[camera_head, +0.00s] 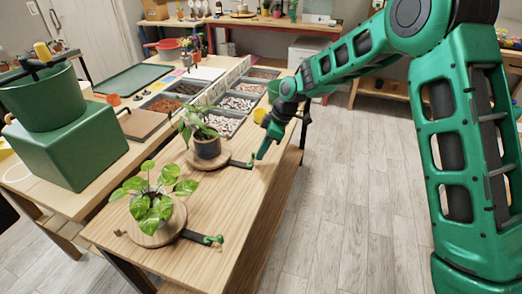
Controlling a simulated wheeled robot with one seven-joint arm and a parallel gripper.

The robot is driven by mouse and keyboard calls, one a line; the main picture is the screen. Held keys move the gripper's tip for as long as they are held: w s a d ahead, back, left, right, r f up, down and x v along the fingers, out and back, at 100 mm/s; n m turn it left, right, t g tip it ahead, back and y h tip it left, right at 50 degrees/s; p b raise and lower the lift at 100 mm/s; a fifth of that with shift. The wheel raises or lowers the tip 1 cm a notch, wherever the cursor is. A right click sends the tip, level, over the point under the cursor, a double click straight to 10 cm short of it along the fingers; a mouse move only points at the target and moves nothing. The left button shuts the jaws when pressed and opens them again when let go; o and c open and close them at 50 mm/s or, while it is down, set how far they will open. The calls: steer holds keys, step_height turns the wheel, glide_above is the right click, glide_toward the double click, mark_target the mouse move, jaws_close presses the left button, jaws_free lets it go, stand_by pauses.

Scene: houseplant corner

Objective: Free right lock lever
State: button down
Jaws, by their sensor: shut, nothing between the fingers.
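Two potted plants stand on round wooden boards on the table. The right one, in a dark pot (207,145), sits on the farther board (196,163). A dark lock lever (240,163) reaches right from this board and ends in a green knob by the table's right edge. My gripper (260,155) is shut and empty, pointing down just above and right of that knob; I cannot tell whether they touch. The left plant (152,207) sits on the nearer board (158,236), with a similar left lever (198,238) ending in a green knob.
Trays of pebbles and soil (236,104) line the table behind the plants. A green box (70,150) with a green pot (45,95) stands at left. The floor right of the table is clear.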

stand_by(0.3)
steer(key=d, duration=0.3)
steer(key=w+d, duration=0.1)
steer(key=shift+d+r, duration=0.15)
steer(key=shift+r, duration=0.1)
steer(key=v, duration=0.9)
steer(key=shift+w+r, duration=0.25)
steer(key=shift+w, duration=0.05)
